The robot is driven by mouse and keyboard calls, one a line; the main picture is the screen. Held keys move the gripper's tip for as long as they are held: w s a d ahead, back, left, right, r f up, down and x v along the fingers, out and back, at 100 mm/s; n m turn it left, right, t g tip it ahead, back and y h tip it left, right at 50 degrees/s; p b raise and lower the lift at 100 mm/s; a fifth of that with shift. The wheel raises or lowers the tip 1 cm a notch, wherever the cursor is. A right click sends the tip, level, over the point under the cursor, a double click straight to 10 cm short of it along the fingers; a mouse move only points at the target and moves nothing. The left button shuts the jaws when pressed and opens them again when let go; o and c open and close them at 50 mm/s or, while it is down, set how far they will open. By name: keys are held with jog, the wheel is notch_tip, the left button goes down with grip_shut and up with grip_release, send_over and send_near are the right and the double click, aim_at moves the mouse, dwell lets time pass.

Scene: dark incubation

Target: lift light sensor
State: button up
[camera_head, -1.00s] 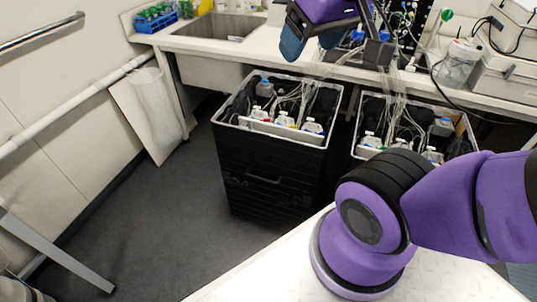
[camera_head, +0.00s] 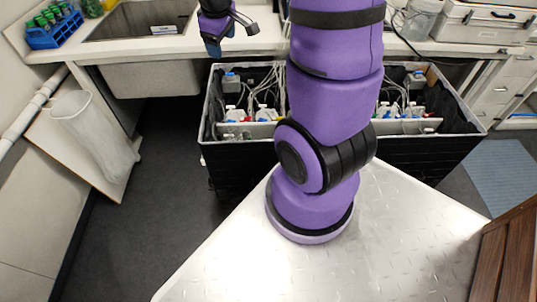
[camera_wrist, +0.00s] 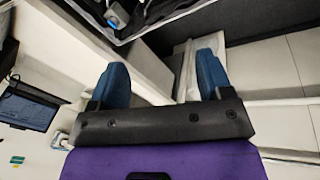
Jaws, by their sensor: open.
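My gripper (camera_head: 213,38) is at the top of the head view, in front of the counter's edge and above the left part of the black crates. In the wrist view my gripper (camera_wrist: 163,82) shows two blue fingers wide apart with nothing between them. I cannot make out a light sensor in either view; it may be hidden behind my arm or too small to tell.
Black crates (camera_head: 222,161) with bottles and tubing stand below the counter (camera_head: 420,47). A sink (camera_head: 140,20) and a blue tube rack (camera_head: 52,28) are at the left. A bin with a clear bag (camera_head: 88,125) hangs at the left. A brown wooden thing (camera_head: 506,255) is at the lower right.

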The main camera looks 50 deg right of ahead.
jog(key=d+f+n+g, duration=0.1)
jog(key=d+f, duration=0.3)
jog(key=f, duration=0.6)
jog(key=d+f+n+g, duration=0.15)
jog(key=d+f, duration=0.35)
jog(key=f, duration=0.5)
jog(key=s+f, duration=0.2)
jog(key=f, duration=0.5)
jog(key=s+d+f+n+y, duration=0.1)
jog(key=s+f, duration=0.2)
jog(key=f, duration=0.5)
jog(key=s+d+f+n+y, duration=0.1)
jog(key=s+f, duration=0.1)
jog(key=f, duration=0.5)
jog(key=shift+s+f, duration=0.25)
jog(key=shift+s, duration=0.1)
jog(key=shift+w+a+f, duration=0.1)
jog(key=shift+f, duration=1.25)
jog(key=shift+w+a+f, duration=0.1)
jog(key=shift+f, duration=1.2)
grip_shut()
jog(key=shift+r, duration=0.1)
